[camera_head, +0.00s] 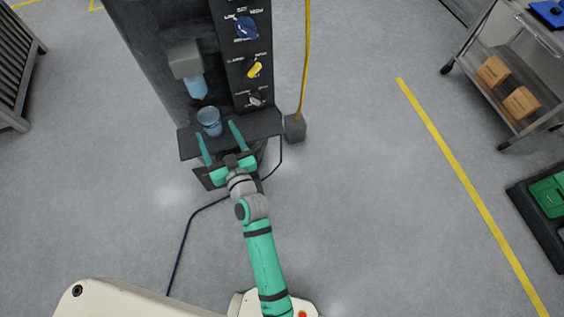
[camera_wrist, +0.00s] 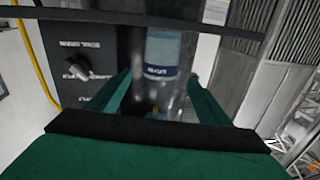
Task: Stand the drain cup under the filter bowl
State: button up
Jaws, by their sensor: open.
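The drain cup (camera_head: 209,122), a light blue open vessel, stands upright on the dark shelf (camera_head: 262,124) of the machine. The pale blue filter bowl (camera_head: 197,88) hangs from a grey block (camera_head: 185,59) above and behind it, a little left in the picture. My gripper (camera_head: 217,130) is open, its green fingers pointing at the cup from the front, one on each side. In the wrist view, which is upside down, a clear blue vessel with a label, seemingly the cup (camera_wrist: 163,53), shows between the fingers (camera_wrist: 160,77). I cannot tell whether they touch it.
The machine's dark panel with a blue knob (camera_head: 246,27), a yellow knob (camera_head: 254,68) and a grey knob (camera_head: 257,98) rises right of the bowl. A dark cable (camera_head: 183,240) lies on the floor.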

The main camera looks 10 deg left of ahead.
jog(key=s+d+f+m+t+h, duration=0.1)
jog(key=s+d+f+h, duration=0.1)
jog(key=s+d, duration=0.35)
jog(key=s+d+f+m+h, duration=0.2)
jog(key=d, duration=0.6)
jog(key=s+d+f+m+t+h, duration=0.1)
jog(key=s+d+f+h, duration=0.15)
jog(key=d, duration=0.45)
jog(key=s+d+r+m+h, duration=0.1)
jog(key=s+d, duration=0.3)
jog(key=s, duration=0.5)
jog(key=s+d+r+m+h, duration=0.2)
jog(key=s+d+r+h, duration=0.2)
jog(key=s, duration=0.5)
jog(key=shift+s+d+r+m, duration=0.2)
jog(key=shift+d+r+m, duration=0.15)
jog(key=shift+d, duration=0.4)
jog(key=shift+w, duration=0.15)
jog(key=shift+c, duration=0.4)
